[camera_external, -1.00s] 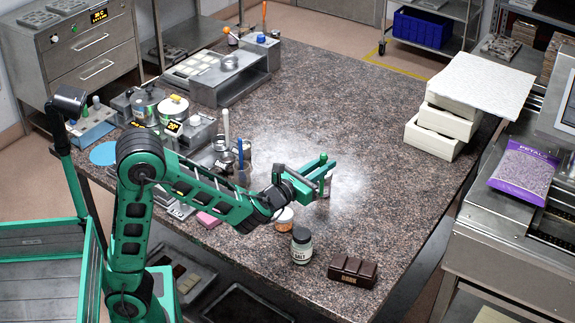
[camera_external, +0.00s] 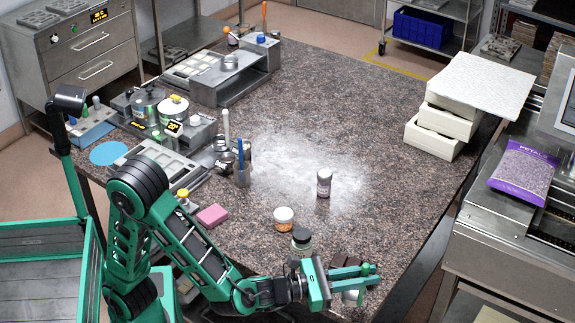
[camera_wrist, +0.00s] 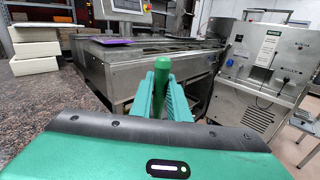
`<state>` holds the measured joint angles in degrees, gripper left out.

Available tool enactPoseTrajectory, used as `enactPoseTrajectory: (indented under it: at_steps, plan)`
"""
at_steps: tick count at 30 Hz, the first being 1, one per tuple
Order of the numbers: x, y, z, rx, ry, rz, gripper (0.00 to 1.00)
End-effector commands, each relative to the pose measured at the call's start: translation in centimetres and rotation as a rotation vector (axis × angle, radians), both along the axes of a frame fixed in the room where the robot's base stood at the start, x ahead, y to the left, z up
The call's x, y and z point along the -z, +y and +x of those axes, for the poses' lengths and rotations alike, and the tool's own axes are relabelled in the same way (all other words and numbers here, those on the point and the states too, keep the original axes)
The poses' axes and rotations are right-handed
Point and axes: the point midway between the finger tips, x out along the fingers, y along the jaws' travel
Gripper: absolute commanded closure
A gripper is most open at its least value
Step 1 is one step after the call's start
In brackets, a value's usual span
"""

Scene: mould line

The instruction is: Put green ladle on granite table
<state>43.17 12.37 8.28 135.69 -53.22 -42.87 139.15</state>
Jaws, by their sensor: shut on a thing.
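The green ladle (camera_wrist: 163,68) stands upright between the fingers of my gripper (camera_wrist: 160,98) in the wrist view, its handle top showing. In the external view my gripper (camera_external: 350,281) is at the table's front edge, and the ladle's green handle (camera_external: 367,268) shows above the fingers. A pale rounded part below the fingers looks like its bowl, mostly hidden. I cannot tell whether the bowl touches anything. The granite table (camera_external: 320,110) has a speckled brown-grey top.
A salt jar (camera_external: 301,240) and a dark chocolate mould block (camera_external: 345,262) are partly hidden behind my gripper. An orange-filled jar (camera_external: 283,219) and a brown jar (camera_external: 324,183) stand nearby. White boxes (camera_external: 440,135) stand at the right.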

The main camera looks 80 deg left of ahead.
Motion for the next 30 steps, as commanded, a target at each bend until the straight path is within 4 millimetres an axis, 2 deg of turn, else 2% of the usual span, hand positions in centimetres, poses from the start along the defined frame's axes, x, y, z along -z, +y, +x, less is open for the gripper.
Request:
enactPoseTrajectory:
  at_steps: [1, 6, 11, 18, 24, 27, 30]
  plan:
    - [0.2, -2.8, -0.9, 0.046, 0.001, 0.003, 1.00]
    - [0.8, -10.7, -4.2, 0.178, -0.001, 0.001, 1.00]
    - [1.4, -17.6, -8.2, 0.304, -0.001, 0.001, 1.00]
    - [2.2, -26.7, -15.9, 0.493, -0.003, 0.000, 1.00]
    - [2.7, -32.1, -22.2, 0.626, -0.006, 0.000, 1.00]
    - [2.9, -33.8, -24.5, 0.672, -0.005, -0.001, 1.00]
    - [3.0, -34.8, -26.0, 0.701, -0.006, -0.002, 1.00]
